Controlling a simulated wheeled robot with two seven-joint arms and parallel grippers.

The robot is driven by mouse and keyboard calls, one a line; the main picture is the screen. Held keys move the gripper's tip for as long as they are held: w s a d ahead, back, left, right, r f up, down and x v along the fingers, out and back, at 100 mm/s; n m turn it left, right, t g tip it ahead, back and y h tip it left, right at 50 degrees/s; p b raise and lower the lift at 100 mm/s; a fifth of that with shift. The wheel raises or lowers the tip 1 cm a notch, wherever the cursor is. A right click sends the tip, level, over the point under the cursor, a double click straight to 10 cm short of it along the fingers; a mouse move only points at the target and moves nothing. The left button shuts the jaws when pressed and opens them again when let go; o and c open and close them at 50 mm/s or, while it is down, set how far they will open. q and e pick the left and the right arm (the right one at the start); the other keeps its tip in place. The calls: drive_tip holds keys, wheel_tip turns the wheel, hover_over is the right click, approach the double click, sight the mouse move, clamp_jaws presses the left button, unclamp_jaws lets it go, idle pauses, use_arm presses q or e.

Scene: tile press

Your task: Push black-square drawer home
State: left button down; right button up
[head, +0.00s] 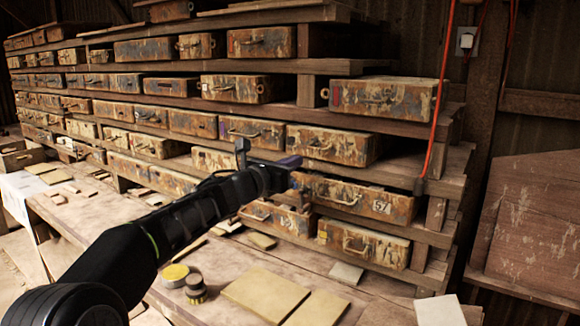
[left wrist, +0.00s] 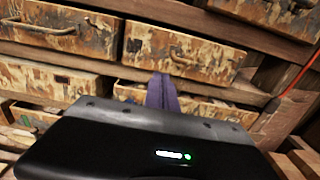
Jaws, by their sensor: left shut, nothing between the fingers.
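The black-square drawer (left wrist: 205,55) shows in the left wrist view, with a small dark square left of its handle and mottled rusty paint. It appears to be the drawer (head: 345,147) right of centre in the head view, where its front stands out from the shelf and part of its right side shows. My left gripper (head: 290,162) is shut and empty, just below and in front of this drawer's left part. Its purple fingers also show in the left wrist view (left wrist: 162,90). I cannot tell whether they touch anything. My right gripper is not in view.
A drawer with a red mark (head: 385,97) sticks out above, and a drawer marked 51 (head: 380,205) sits below. A red cord (head: 438,100) hangs at the right. Flat tiles (head: 265,293) and small tins (head: 194,286) lie on the bench in front.

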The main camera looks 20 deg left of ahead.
use_arm(q)
drive_tip(key=b+v, duration=0.2)
drive_tip(key=v, duration=0.7)
drive_tip(key=shift+s+f, duration=0.2)
drive_tip(key=shift+s, duration=0.1)
drive_tip(key=shift+a, duration=0.15)
